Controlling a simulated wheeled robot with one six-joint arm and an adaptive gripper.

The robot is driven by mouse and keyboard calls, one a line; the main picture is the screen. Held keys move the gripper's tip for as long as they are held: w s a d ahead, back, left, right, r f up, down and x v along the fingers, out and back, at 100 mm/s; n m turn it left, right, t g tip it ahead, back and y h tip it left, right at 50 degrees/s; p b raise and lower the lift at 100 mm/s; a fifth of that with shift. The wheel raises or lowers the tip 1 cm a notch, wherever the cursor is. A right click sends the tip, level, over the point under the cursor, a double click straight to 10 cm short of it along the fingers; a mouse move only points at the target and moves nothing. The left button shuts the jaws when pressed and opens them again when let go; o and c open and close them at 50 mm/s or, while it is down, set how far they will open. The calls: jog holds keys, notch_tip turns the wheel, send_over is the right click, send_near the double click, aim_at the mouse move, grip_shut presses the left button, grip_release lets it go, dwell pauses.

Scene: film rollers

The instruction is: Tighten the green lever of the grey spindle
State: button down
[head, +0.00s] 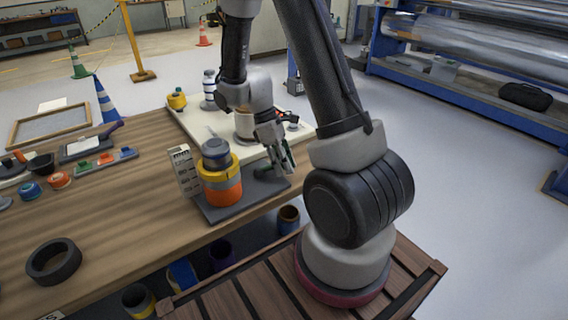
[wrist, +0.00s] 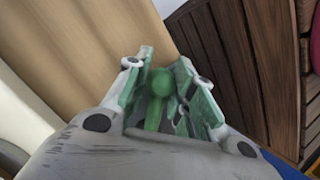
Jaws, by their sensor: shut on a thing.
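My gripper (head: 284,158) is low over the front edge of the workbench, beside the grey base plate (head: 222,208). In the wrist view its green-padded fingers (wrist: 163,72) stand on both sides of the green lever (wrist: 158,84), which has a round knob, and are shut on it. In the head view a small dark green part (head: 264,171) shows just left of the fingers; the rest is hidden behind them. On the plate stands an upright stack with a grey top (head: 215,148) and yellow and orange rings (head: 222,188). I cannot tell how the lever joins the spindle.
A pale card with holes (head: 184,171) stands left of the stack. A cream board (head: 190,120) with a yellow pot (head: 177,99) and a grey-and-white stack (head: 209,88) lies behind. A black ring (head: 53,261) lies at front left. The wooden bench (head: 125,220) is clear between them.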

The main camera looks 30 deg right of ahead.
jog(key=c, duration=1.2)
grip_release()
jog(key=v, duration=1.2)
